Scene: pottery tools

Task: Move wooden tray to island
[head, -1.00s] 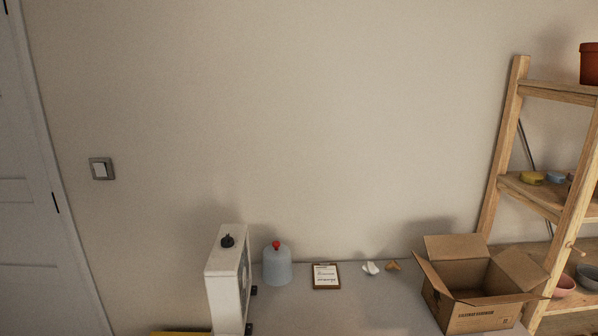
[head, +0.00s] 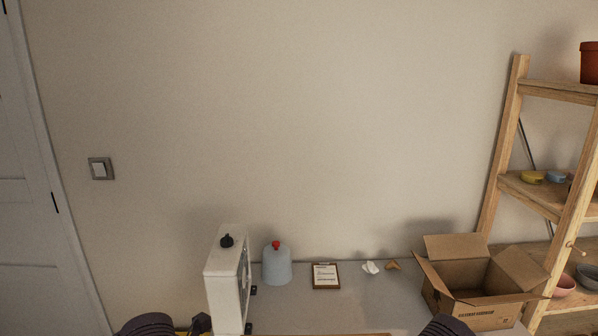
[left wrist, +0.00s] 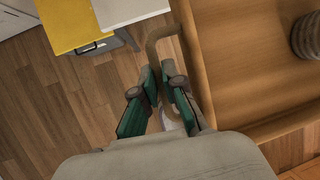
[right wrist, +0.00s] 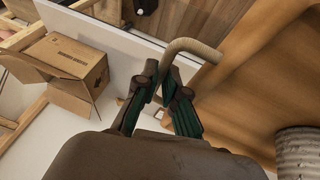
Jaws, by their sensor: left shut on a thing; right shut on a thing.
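The wooden tray (left wrist: 245,65) fills the right side of the left wrist view, and it also fills the right side of the right wrist view (right wrist: 245,95). Only a thin strip of its edge shows at the bottom of the head view (head: 350,334). My left gripper (left wrist: 157,90) is shut on one curved tray handle (left wrist: 155,38). My right gripper (right wrist: 165,85) is shut on the other curved handle (right wrist: 196,47). A grey ribbed round object (left wrist: 308,35) is in the tray. The island cannot be clearly identified.
A light tabletop (head: 355,310) against the wall holds a white box-shaped device (head: 226,285), a pale blue bottle (head: 276,265), a clipboard (head: 325,276) and an open cardboard box (head: 480,314). A wooden shelf (head: 508,145) stands right. Wooden floor (left wrist: 40,110) shows below my left gripper.

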